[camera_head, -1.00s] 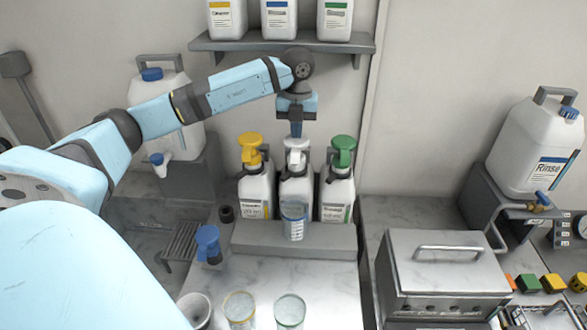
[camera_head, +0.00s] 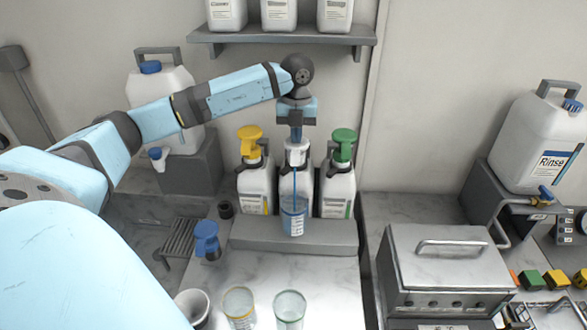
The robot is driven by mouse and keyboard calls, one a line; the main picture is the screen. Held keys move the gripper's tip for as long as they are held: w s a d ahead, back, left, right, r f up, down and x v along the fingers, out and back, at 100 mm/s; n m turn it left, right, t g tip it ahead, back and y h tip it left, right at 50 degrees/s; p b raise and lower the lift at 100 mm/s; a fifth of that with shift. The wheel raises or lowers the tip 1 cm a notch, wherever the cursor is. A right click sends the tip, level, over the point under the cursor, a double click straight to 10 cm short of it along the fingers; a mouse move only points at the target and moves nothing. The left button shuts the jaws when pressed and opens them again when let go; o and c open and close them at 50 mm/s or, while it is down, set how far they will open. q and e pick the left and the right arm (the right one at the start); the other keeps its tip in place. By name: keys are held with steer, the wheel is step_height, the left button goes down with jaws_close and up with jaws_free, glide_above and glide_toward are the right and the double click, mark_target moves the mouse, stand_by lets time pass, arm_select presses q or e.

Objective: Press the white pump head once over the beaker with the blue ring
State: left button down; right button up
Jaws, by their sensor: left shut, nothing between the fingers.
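Three pump bottles stand in a row on a grey step. The middle one has the white pump head (camera_head: 297,155), with my left gripper (camera_head: 296,138) shut and pressing down on it from above. A thin blue stream runs from the white pump into the beaker with the blue ring (camera_head: 293,220), which stands in front of the middle bottle and holds some blue liquid. The yellow pump head (camera_head: 250,138) is to the left and the green pump head (camera_head: 344,140) to the right, both raised. My right gripper is not in view.
Two more beakers, one yellow-rimmed (camera_head: 239,307) and one green-rimmed (camera_head: 289,308), stand at the front of the counter. A blue-topped object (camera_head: 206,238) is at the left. A metal box (camera_head: 445,265) stands to the right. A shelf (camera_head: 290,38) hangs above my arm.

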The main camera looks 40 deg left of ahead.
arm_select(q)
steer(key=shift+f, duration=0.4)
steer(key=shift+r, duration=0.2)
steer(key=shift+r+p, duration=1.7)
steer(key=shift+r, duration=0.95)
step_height(320, 180, up, 6)
steer(key=p, duration=0.4)
